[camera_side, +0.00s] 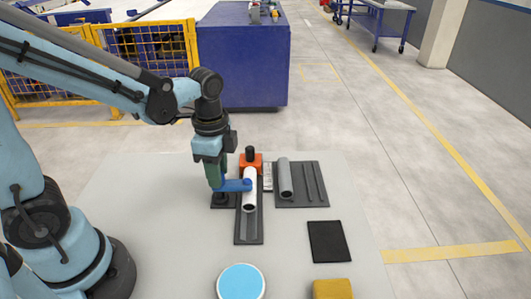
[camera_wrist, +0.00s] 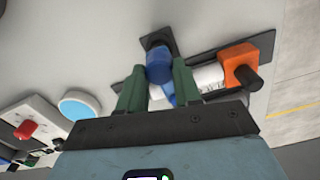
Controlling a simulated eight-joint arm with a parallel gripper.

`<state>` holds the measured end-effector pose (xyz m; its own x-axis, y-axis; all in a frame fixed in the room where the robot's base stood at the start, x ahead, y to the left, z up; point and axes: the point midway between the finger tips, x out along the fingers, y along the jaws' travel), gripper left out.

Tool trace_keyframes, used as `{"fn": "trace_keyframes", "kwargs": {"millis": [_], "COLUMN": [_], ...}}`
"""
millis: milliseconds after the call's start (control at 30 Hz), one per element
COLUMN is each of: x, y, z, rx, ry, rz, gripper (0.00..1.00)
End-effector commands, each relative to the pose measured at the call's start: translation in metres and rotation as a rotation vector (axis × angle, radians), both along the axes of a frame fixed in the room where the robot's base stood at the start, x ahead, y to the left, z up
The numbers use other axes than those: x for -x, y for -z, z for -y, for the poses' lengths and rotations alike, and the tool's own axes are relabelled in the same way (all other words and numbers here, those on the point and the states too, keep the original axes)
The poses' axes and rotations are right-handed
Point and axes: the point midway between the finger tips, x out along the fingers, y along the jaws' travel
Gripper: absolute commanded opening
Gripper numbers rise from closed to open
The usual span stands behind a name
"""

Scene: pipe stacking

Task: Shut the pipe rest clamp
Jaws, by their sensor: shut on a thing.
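The pipe rest (camera_side: 248,230) is a long dark plate with a white pipe (camera_side: 249,187) lying along it. Its blue clamp (camera_side: 237,185) stands on the left side, with its arm reaching to the pipe. I cannot tell whether it presses on the pipe. My gripper (camera_side: 216,180) points down at the clamp's left end. In the wrist view, the green fingers of my gripper (camera_wrist: 158,88) are on both sides of the blue clamp (camera_wrist: 159,66), shut on it. The white pipe (camera_wrist: 208,77) shows behind the right finger, partly hidden.
An orange block (camera_side: 251,163) with a black knob sits at the pipe's far end. A grey pipe (camera_side: 285,178) lies on a dark tray (camera_side: 315,198) to the right. A black mat (camera_side: 330,241), blue disc (camera_side: 241,281) and yellow block (camera_side: 332,289) are nearer the front.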

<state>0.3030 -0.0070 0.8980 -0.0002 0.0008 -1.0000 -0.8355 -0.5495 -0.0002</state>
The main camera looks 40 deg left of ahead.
Motion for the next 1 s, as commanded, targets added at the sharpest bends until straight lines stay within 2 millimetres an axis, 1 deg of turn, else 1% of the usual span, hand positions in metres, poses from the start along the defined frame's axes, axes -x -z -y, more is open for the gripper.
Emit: {"fn": "trace_keyframes", "kwargs": {"millis": [400, 433, 567, 600, 867, 1000], "x": [-0.0013, -0.0014, -0.0010, -0.0009, -0.0004, -0.0002], "y": [0.0002, 0.0002, 0.0002, 0.0001, -0.0003, -0.0057], "z": [0.0009, 0.0010, 0.0008, 0.0008, 0.0004, 0.0003], "rx": [0.003, 0.003, 0.002, 0.002, 0.001, 0.001], "ry": [0.012, 0.012, 0.011, 0.011, 0.009, 0.008], "rz": [0.006, 0.007, 0.005, 0.004, 0.002, 0.002], "gripper": [0.00, 0.36, 0.56, 0.59, 0.59, 0.59]}}
